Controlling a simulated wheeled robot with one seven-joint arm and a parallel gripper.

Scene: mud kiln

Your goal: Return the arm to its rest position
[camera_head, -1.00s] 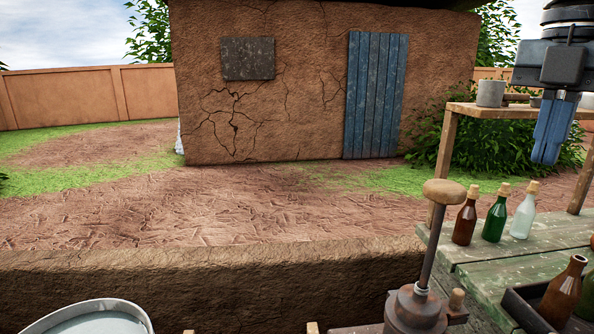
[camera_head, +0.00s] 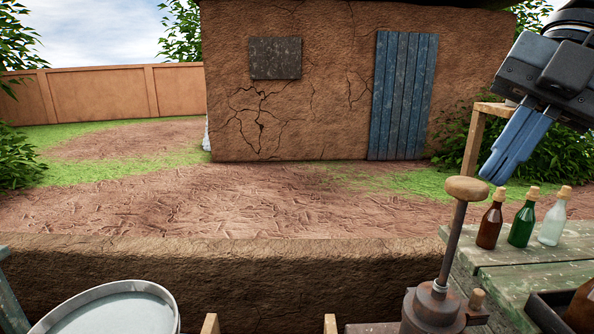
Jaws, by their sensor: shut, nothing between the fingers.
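My gripper (camera_head: 493,179) hangs at the upper right, its blue fingers tilted down and to the left. It is shut and empty. Its tips are close above and right of the round wooden knob (camera_head: 466,189) in the picture, and I cannot tell the gap in depth. My dark wrist fills the upper right corner, and the rest of my arm is outside the view.
Below the knob stands a brown metal device (camera_head: 432,312). Corked brown (camera_head: 489,228), green (camera_head: 521,226) and clear (camera_head: 551,229) bottles stand on the green wooden bench (camera_head: 520,284). A metal basin (camera_head: 115,310) is at lower left. A mud wall (camera_head: 230,275) runs across.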

